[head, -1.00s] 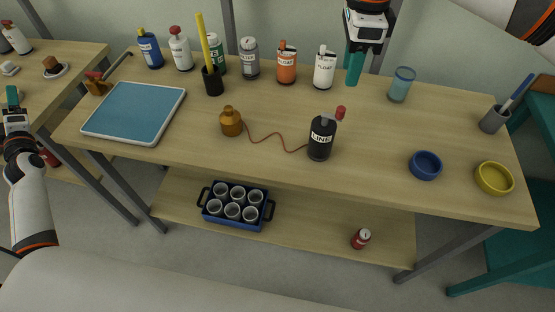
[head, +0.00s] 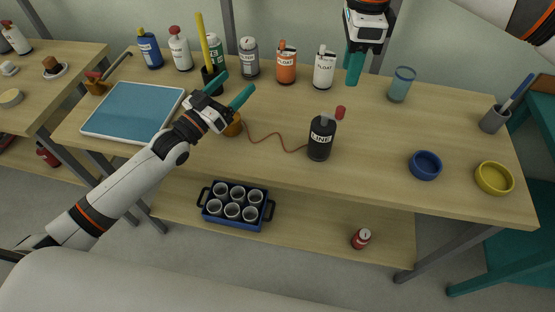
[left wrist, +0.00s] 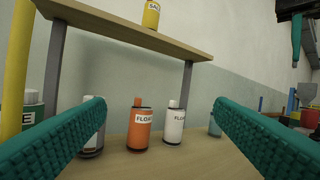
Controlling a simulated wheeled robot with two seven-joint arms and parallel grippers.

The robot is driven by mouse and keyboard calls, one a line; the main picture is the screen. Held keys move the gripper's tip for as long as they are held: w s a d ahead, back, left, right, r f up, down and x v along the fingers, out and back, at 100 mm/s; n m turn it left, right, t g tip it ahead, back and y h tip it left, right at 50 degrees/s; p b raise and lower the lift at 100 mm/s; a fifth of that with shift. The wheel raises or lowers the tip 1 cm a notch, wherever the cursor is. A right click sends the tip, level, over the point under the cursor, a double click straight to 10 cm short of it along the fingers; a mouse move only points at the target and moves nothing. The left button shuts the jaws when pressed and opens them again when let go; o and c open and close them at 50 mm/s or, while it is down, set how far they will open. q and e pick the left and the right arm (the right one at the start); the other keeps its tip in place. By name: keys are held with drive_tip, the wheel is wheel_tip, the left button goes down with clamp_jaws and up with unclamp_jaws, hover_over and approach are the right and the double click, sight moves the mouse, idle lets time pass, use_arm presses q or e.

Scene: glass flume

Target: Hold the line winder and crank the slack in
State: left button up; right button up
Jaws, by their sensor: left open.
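The line winder (head: 320,140), a black bottle-like body labelled LINE with a red crank knob (head: 340,111) at its upper right, stands upright on the table. A thin reddish-brown line (head: 272,136) lies slack in a curve from it to a brown round pot (head: 237,128), which my left arm partly hides. My left gripper (head: 236,85) is open and empty above the table, left of the winder. Its spread teal fingers frame the left wrist view (left wrist: 158,120), where the winder is not seen. My right gripper (head: 354,68) hangs at the back, beyond the winder; its finger gap is unclear.
Orange (head: 286,64) and white (head: 324,68) float bottles and a grey bottle (head: 249,58) stand along the back. A black holder with a yellow stick (head: 203,40) is close to my left gripper. Blue (head: 425,166) and yellow (head: 494,178) bowls sit at the right. The front centre is clear.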

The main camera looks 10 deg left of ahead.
sight(322, 142)
use_arm(q)
drive_tip(key=s+d+f+m+g+h, duration=0.1)
drive_tip(key=s+d+f+m+g, duration=0.1)
drive_tip(key=s+d+f, duration=0.1)
drive_tip(key=s+d+f+m+g+h, duration=0.1)
drive_tip(key=s+d+f+g, duration=0.1)
drive_tip(key=s+d+f, duration=0.1)
drive_tip(key=s+d+f+m+g+h, duration=0.1)
drive_tip(key=s+d+f+m+g, duration=0.1)
drive_tip(key=s+d+f, duration=0.2)
drive_tip(key=shift+s+d+m+h, duration=0.15)
drive_tip(key=shift+d, duration=0.55)
drive_tip(key=shift+s+d+m+h, duration=0.1)
drive_tip(key=shift+d+m+h, duration=0.05)
drive_tip(key=shift+d, duration=0.55)
drive_tip(key=shift+d+f, duration=0.15)
drive_tip(key=shift+d, duration=0.1)
drive_tip(key=x, duration=1.1)
drive_tip(key=shift+w+d+f, duration=0.1)
drive_tip(key=shift+w+d, duration=0.05)
drive_tip(key=shift+d, duration=0.15)
